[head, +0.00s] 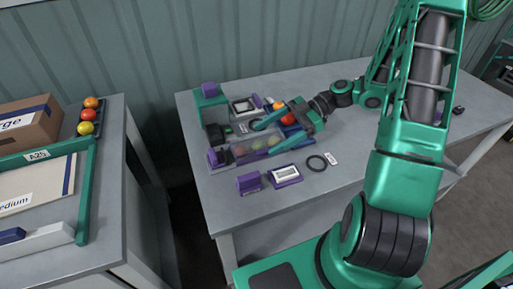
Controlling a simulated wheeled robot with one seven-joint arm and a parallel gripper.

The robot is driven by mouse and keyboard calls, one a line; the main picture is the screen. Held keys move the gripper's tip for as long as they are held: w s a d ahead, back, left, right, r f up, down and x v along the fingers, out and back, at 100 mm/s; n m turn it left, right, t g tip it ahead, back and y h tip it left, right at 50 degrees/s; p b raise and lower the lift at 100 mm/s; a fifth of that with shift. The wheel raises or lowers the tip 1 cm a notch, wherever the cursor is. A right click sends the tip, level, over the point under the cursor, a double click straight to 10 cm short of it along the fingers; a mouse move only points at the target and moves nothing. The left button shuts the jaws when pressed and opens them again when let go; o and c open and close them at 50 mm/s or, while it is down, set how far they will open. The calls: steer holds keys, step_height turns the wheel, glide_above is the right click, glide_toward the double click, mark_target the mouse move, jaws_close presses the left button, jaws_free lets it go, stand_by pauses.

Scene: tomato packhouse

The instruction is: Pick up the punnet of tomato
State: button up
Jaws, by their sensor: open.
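A clear punnet (253,147) holding several green, yellow and reddish tomatoes lies along the front of the green and purple fixture on the right table. My gripper (281,125) is open, its green fingers just behind and to the right of the punnet. The gap between the fingers looks empty, though the view is small. Red and orange tomatoes (288,118) show beside and partly behind the gripper. I cannot tell whether a finger touches the punnet.
A separate left table holds a cardboard box (32,124), a green-framed tray (86,190) and a three-tomato holder (90,116). A gap divides the tables.

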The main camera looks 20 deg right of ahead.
mark_target(262, 139)
steer(key=x, duration=0.4)
steer(key=shift+a, duration=0.2)
steer(key=c, duration=1.1)
steer(key=shift+r, duration=0.1)
